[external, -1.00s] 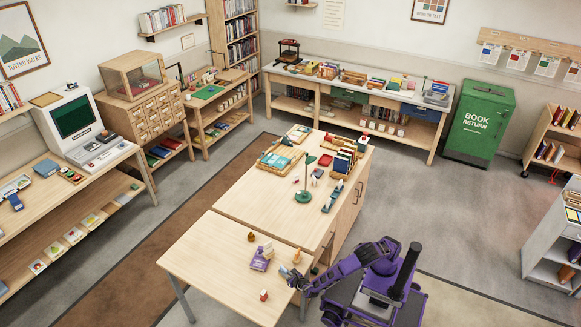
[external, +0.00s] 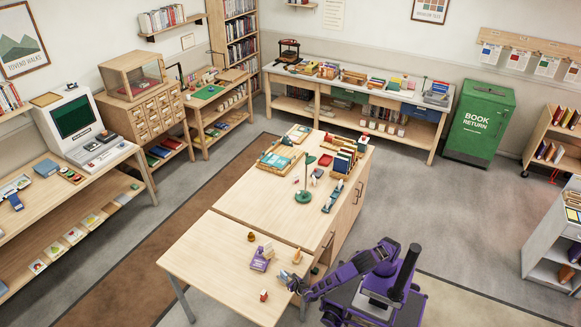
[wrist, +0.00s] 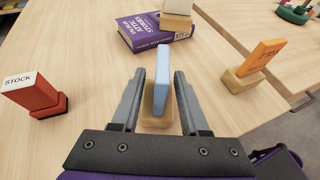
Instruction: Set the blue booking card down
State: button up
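A light-blue card (wrist: 162,75) stands upright in a small wooden base (wrist: 157,117) in the wrist view. My gripper (wrist: 157,85) has one finger on each side of it, with a visible gap to each finger. The base appears to rest on the pale wooden table (wrist: 90,60); its lower edge is partly hidden by the gripper. In the external view my gripper (external: 289,277) is low at the right edge of the near table (external: 205,265), and the card is too small there to make out clearly.
An orange card in a wooden base (wrist: 252,66) stands to the right, a red STOCK block (wrist: 36,92) to the left.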

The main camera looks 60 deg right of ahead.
jog(key=shift+r, duration=0.25)
jog(key=p+v, duration=0.1)
jog(key=v, duration=1.1)
jog(key=shift+p, duration=0.35)
